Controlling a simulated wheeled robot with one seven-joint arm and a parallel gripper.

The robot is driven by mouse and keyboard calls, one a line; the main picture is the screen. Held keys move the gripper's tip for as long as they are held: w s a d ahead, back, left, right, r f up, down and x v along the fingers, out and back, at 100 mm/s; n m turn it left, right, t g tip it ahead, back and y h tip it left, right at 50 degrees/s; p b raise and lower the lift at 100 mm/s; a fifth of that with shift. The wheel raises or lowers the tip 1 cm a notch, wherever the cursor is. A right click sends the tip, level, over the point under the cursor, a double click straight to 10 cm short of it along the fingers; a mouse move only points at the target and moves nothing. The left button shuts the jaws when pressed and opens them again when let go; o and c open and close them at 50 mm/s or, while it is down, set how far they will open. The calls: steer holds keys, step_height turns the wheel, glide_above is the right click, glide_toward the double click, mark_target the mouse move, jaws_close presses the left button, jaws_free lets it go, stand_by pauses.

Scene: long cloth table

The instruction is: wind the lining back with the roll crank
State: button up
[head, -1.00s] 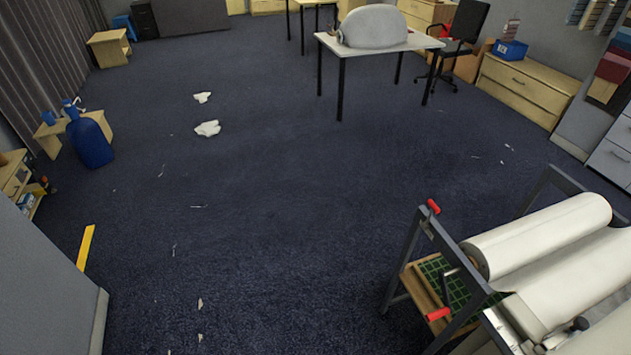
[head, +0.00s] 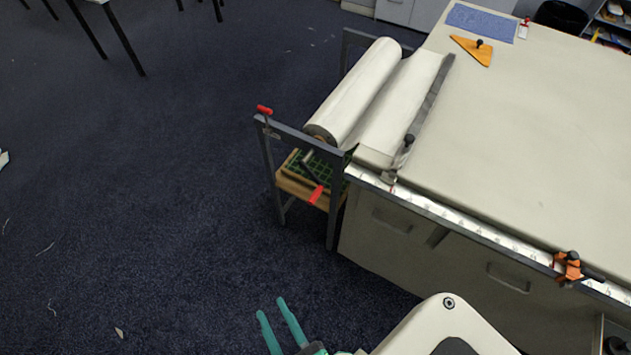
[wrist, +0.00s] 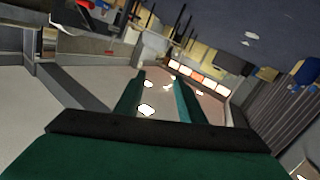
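The white lining roll (head: 358,88) lies in a grey metal frame at the left end of the long table. A white sheet of lining (head: 398,105) runs from it onto the table, with a grey bar (head: 428,100) across it. The roll crank (head: 317,194) is at the roll's near end, a dark arm with a red grip hanging low. My gripper (head: 272,306) is in front of and below the crank, well apart from it. Its teal fingers are open with nothing between them; they also show apart in the wrist view (wrist: 160,80).
Another red handle (head: 264,109) tops the frame's left corner. A wooden shelf with a green gridded mat (head: 308,170) sits under the roll. An orange clamp (head: 569,267) is on the table's front edge; an orange set square (head: 474,50) lies behind.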

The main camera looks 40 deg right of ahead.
steer(key=w+d+f+h, duration=0.6)
steer(key=w+d, duration=0.4)
steer(key=g+h, duration=0.4)
steer(key=h, duration=0.3)
glide_toward(319, 185)
steer(key=x, duration=1)
steer(key=shift+w+a+f+n, duration=0.15)
steer(key=shift+w+a+n, duration=0.05)
steer(key=shift+w+n, duration=0.1)
steer(key=shift+s, duration=0.1)
steer(key=c, duration=0.7)
steer(key=shift+s+d, duration=0.1)
steer(key=shift+s, duration=0.05)
jaws_close()
